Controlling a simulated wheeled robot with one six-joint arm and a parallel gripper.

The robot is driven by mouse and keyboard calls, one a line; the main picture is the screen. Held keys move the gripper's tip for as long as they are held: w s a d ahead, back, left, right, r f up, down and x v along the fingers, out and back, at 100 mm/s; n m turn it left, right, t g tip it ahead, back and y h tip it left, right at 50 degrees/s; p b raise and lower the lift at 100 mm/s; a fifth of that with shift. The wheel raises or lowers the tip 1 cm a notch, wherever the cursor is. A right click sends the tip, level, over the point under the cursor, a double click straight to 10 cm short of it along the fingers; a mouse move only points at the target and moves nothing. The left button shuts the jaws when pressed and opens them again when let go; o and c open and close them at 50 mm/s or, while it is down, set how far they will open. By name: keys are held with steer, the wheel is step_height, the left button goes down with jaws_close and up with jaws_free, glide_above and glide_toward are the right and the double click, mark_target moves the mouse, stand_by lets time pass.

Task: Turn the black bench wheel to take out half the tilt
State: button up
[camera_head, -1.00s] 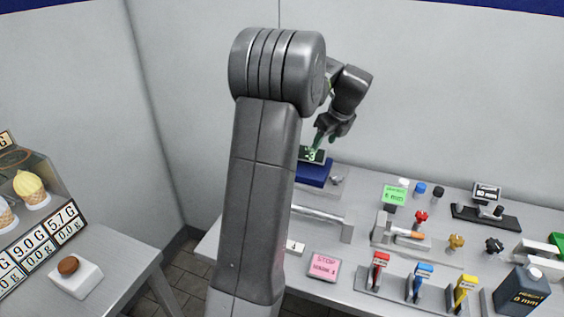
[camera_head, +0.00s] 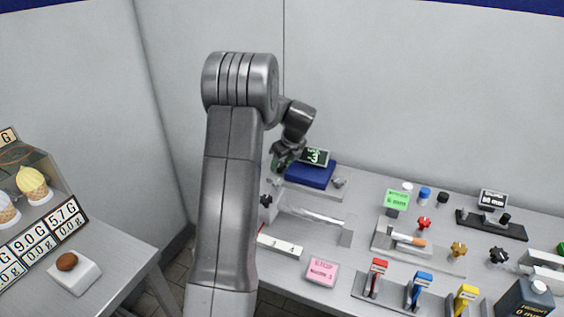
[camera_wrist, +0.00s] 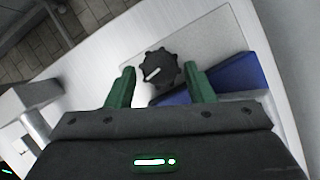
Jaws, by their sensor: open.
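The black bench wheel (camera_wrist: 162,68) is a lobed knob with a white pointer line, set on a grey plate in the wrist view. In the head view a small black knob (camera_head: 266,200) shows beside my arm, left of the blue tilt unit (camera_head: 309,176). The unit's dark display (camera_head: 315,157) seems to read -3. My gripper (camera_wrist: 161,78) is open with green fingers. The wheel appears between and just beyond its fingertips; I cannot tell the gap in depth. In the head view my gripper (camera_head: 284,162) is above the bench, left of the blue unit.
A metal bar (camera_head: 310,214) lies in front of the blue unit. A pink sign (camera_head: 322,271), a green sign (camera_head: 396,200) and red (camera_head: 376,277), blue and yellow levers stand to the right. A separate bench with ice cream cones (camera_head: 32,184) is at left.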

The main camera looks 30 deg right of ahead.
steer(key=c, duration=0.7)
steer(key=shift+d+r+n+p, duration=0.1)
steer(key=shift+r+n+p, duration=0.05)
steer(key=shift+n+p, duration=0.2)
steer(key=shift+d+r+n+y+p, duration=0.1)
steer(key=shift+n+y+p, duration=0.3)
steer(key=shift+n+p, duration=0.5)
steer(key=n+y+p, duration=0.1)
steer(key=n, duration=0.1)
steer(key=shift+w+d+n+g+p, duration=0.1)
steer(key=shift+w+n+g+p, duration=0.05)
steer(key=shift+n+g+p, duration=0.25)
steer(key=n+p, duration=0.1)
steer(key=n+g, duration=0.1)
steer(key=n, duration=0.1)
steer(key=n+y+p, duration=0.1)
steer(key=n, duration=0.1)
steer(key=shift+w+d+g+p, duration=0.15)
steer(key=shift+w+g+p, duration=0.1)
steer(key=shift+g+p, duration=0.05)
steer(key=shift+n, duration=0.25)
steer(key=o, duration=0.7)
